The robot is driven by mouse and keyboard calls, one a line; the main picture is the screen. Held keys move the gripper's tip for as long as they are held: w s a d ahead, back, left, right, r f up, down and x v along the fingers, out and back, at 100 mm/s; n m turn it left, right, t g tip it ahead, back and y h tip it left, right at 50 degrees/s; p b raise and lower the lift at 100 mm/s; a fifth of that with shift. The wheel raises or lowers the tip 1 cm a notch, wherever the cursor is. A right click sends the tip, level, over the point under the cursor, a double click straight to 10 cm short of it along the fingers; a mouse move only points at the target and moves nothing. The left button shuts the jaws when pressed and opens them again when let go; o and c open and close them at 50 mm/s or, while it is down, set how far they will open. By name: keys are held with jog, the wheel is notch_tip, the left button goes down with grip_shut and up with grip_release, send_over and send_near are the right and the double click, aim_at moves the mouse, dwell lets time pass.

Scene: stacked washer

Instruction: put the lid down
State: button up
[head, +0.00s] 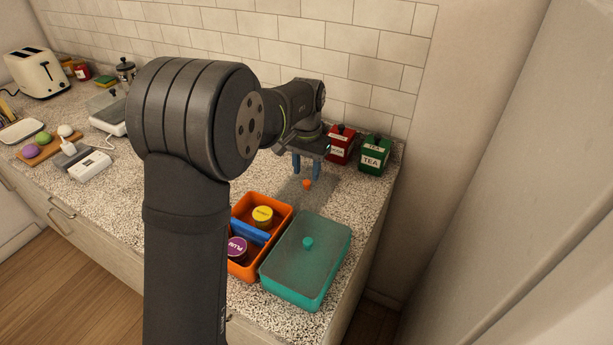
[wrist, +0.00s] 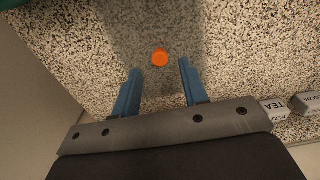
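A see-through grey lid (head: 293,192) with an orange knob (head: 307,184) appears to lie flat on the speckled counter behind the boxes. The lid (wrist: 185,25) and its knob (wrist: 160,58) also show in the wrist view. My gripper (head: 306,177) points down at the knob. Its two blue fingers are apart with nothing between them; in the wrist view my gripper (wrist: 159,66) has the knob just beyond its fingertips, about midway. An orange box (head: 276,203) stands open, with a blue divider (head: 250,232), a yellow-topped jar (head: 262,214) and a purple-topped jar (head: 237,246).
A teal box (head: 290,292) with a teal lid (head: 320,255) and knob stands right of the orange box. A red canister (head: 340,145) and a green TEA canister (head: 375,157) stand close behind my gripper. The counter's right edge is near.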

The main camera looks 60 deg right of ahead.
aim_at(306, 182)
notch_tip(306, 182, up, 9)
jog(key=shift+f, duration=0.1)
dwell(0.4)
notch_tip(306, 182, down, 12)
jog(key=shift+f, duration=0.25)
jog(key=shift+r, duration=2.05)
jog(key=shift+f, duration=0.1)
